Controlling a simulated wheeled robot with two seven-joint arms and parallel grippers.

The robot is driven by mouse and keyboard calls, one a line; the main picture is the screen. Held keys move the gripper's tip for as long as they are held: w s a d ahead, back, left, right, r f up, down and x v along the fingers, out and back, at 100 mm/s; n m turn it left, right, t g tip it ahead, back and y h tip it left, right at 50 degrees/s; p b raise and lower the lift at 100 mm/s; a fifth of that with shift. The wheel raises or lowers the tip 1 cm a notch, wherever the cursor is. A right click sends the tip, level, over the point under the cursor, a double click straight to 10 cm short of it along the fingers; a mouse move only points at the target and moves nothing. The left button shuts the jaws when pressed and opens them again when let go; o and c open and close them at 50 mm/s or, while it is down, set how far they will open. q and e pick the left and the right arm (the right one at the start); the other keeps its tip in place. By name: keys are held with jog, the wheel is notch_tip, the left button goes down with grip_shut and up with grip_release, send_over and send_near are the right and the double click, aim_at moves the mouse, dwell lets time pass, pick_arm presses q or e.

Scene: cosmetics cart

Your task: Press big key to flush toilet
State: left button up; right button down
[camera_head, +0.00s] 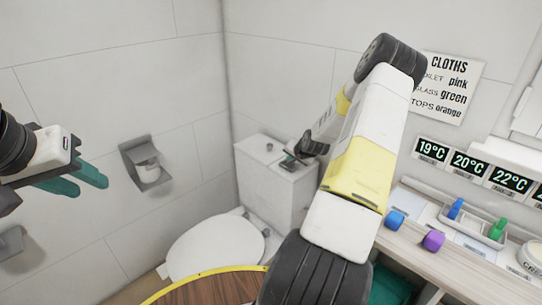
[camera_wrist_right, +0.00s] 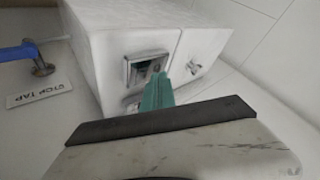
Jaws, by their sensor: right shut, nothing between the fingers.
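The white toilet (camera_head: 215,245) stands in the corner with its lid down. Its cistern (camera_head: 262,180) carries a square flush plate (camera_head: 289,164) with a metal frame and a dark inside, which also shows in the right wrist view (camera_wrist_right: 133,72). The big key cannot be clearly told from the small one. My right gripper (camera_head: 296,157) is shut and empty at the plate. Its teal fingertips (camera_wrist_right: 157,88) overlap the plate's lower right part in the wrist view. Touching cannot be told. My left gripper (camera_head: 92,186) is open and empty at the far left, away from the toilet.
A small knob (camera_head: 269,147) sits on the cistern beside the plate. A paper holder (camera_head: 147,165) is on the left wall. A counter (camera_head: 430,262) with colored blocks stands on the right. A blue tap (camera_wrist_right: 22,51) is beside the cistern.

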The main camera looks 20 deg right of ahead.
jog(key=shift+f, duration=0.95)
dwell(0.9)
jog(key=shift+r, duration=1.35)
jog(key=shift+r, duration=2.55)
